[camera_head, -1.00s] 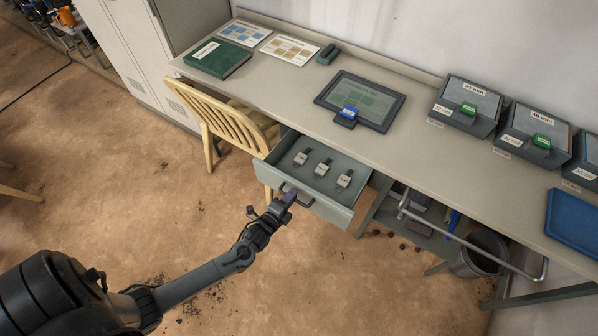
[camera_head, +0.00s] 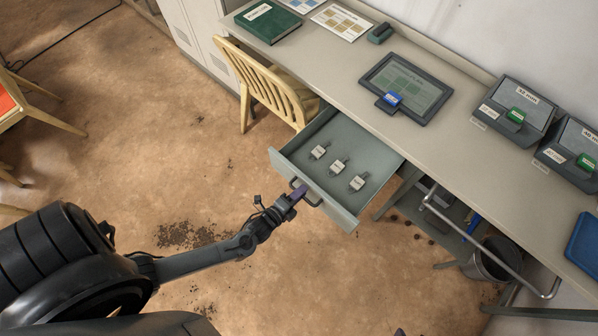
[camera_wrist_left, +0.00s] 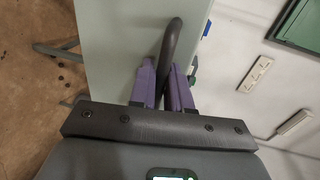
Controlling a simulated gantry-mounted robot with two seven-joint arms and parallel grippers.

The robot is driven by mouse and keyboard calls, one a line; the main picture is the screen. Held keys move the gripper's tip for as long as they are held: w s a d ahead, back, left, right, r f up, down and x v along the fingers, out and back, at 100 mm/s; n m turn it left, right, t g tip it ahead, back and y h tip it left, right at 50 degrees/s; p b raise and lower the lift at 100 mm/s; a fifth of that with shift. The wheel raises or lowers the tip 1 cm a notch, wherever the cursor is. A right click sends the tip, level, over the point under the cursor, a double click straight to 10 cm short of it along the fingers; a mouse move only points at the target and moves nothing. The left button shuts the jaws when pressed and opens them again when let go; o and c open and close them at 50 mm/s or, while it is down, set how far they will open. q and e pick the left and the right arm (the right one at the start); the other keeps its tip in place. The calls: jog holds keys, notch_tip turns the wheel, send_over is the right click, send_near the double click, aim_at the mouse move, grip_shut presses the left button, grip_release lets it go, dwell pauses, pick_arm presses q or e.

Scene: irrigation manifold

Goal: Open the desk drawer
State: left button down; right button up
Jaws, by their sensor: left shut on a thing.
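The desk drawer (camera_head: 341,212) is grey-green and stands pulled out from under the desk, its inside showing. Several small light tags or devices (camera_head: 339,166) lie in it. Its dark bar handle (camera_head: 314,202) is on the drawer front and also shows in the left wrist view (camera_wrist_left: 171,48). My left gripper (camera_head: 298,193) is at the handle, its purple fingers (camera_wrist_left: 163,84) shut on either side of the bar. The fingers hide part of the handle. My right gripper does not show.
A wooden chair (camera_head: 262,84) stands close to the drawer's left. The desk top holds a tablet (camera_head: 408,87), a green book (camera_head: 268,21) and grey bins (camera_head: 514,106). A metal rail and a bucket (camera_head: 492,260) are at the right. The floor before the drawer is clear.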

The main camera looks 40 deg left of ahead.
pick_arm(q)
jog(key=c, duration=1.3)
grip_release()
jog(key=shift+s, duration=0.1)
jog(key=p+v, duration=0.1)
jog(key=v, duration=0.9)
jog(key=shift+s+r+p, duration=0.1)
jog(key=shift+s+p, duration=0.15)
jog(key=shift+p, duration=0.05)
